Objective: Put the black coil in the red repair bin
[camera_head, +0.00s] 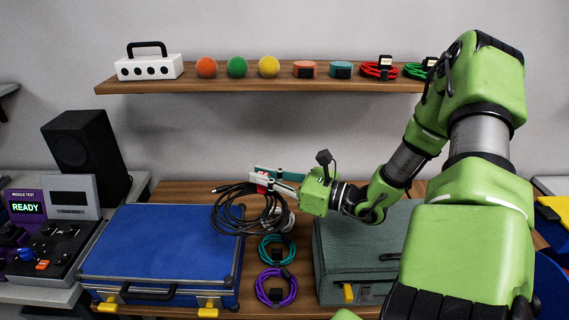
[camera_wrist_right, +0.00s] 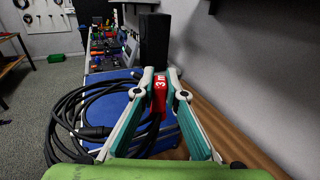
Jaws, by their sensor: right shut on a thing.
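My right gripper (camera_head: 275,178) is shut on the black coil (camera_head: 232,212), which hangs from its fingertips above the wooden table and beside the blue case. In the right wrist view, the fingers (camera_wrist_right: 160,80) close on a red tag (camera_wrist_right: 159,97) marked "3m", and the loops of the black coil (camera_wrist_right: 68,118) hang to the left. I cannot make out a red repair bin in either view. My left gripper does not show.
A blue case (camera_head: 165,245) lies left and a grey-green case (camera_head: 345,250) right. A teal coil (camera_head: 266,250) and a purple coil (camera_head: 263,290) lie between them. A wall shelf (camera_head: 240,87) holds balls and coils. A black speaker (camera_head: 85,155) stands at left.

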